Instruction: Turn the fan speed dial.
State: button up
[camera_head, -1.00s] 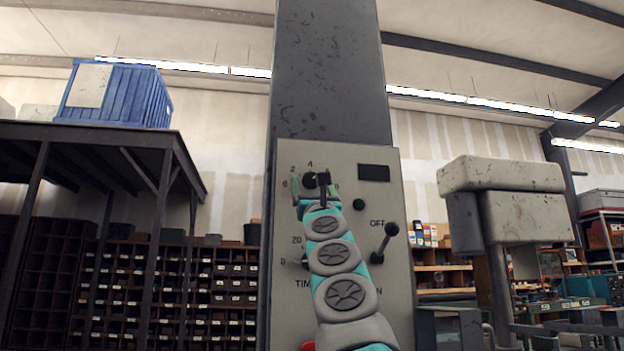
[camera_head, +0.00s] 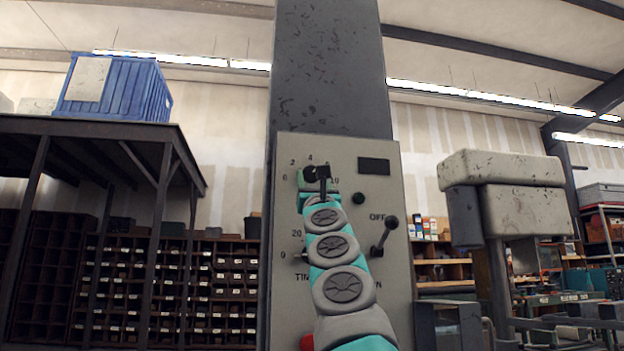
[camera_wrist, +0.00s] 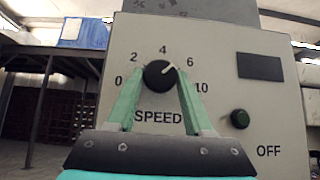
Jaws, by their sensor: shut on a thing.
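The fan speed dial is a round black knob (camera_wrist: 160,73) with a white pointer mark, above the word SPEED on a grey control panel (camera_wrist: 285,125). Its mark points up and right, between 4 and 6. In the head view the dial (camera_head: 310,174) is at the panel's upper left, partly covered by my wrist. My gripper (camera_wrist: 161,80) has its two green fingers on either side of the knob, shut on it. The head view shows my gripper (camera_head: 316,186) from behind, fingers mostly hidden.
A dark display (camera_wrist: 261,67) and a round button (camera_wrist: 239,119) sit right of the dial. A lever switch (camera_head: 384,238) marked OFF juts out lower right, close to my arm. A timer knob is mostly hidden behind my arm. Shelves and a blue crate (camera_head: 115,92) stand behind.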

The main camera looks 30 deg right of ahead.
grip_shut()
